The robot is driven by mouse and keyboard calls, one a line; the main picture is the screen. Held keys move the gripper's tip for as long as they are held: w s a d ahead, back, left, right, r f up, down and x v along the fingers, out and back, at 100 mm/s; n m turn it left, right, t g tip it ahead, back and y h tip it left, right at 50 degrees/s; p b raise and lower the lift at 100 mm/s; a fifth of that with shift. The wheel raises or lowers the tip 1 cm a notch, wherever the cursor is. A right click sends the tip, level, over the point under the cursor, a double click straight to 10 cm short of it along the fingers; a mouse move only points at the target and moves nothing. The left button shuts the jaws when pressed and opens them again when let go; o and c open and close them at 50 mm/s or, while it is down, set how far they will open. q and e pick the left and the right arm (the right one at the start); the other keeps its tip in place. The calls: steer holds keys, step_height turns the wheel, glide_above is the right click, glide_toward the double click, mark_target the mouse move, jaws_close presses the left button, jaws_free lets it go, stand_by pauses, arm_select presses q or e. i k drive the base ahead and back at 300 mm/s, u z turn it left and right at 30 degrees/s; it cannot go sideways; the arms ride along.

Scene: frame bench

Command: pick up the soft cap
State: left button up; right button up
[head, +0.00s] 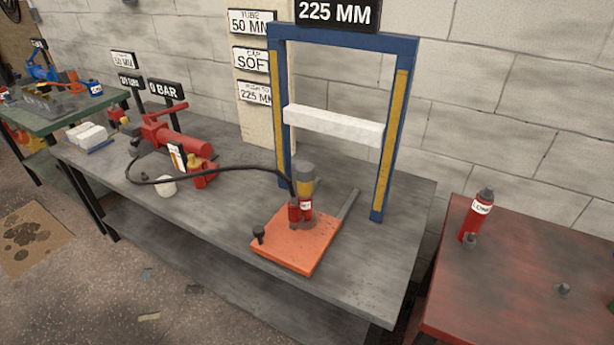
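I cannot tell for sure which item is the soft cap. A small white rounded piece (166,186) lies on the grey bench in front of the red pump. A grey top piece (304,171) sits on a yellow tube (305,186) above a red cylinder (301,211) on the orange plate (300,247). Small grey pieces lie on the red table, one beside the bottle (470,241) and one farther right (563,289). Neither gripper is in view.
A blue frame (401,100) with a white crossbar (333,126) stands on the grey bench (190,220). A black hose (235,169) arches from the red pump (180,143) to the cylinder. A red bottle (475,218) stands on the red table (520,270). The bench's front left is clear.

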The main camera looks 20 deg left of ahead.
mark_target(304, 170)
steer(key=k, duration=1.25)
steer(key=u, duration=0.65)
steer(key=i, duration=0.6)
steer(key=u, duration=0.85)
steer(key=i, duration=0.9)
steer(key=z, duration=0.65)
steer(key=i, duration=0.6)
steer(key=z, duration=0.6)
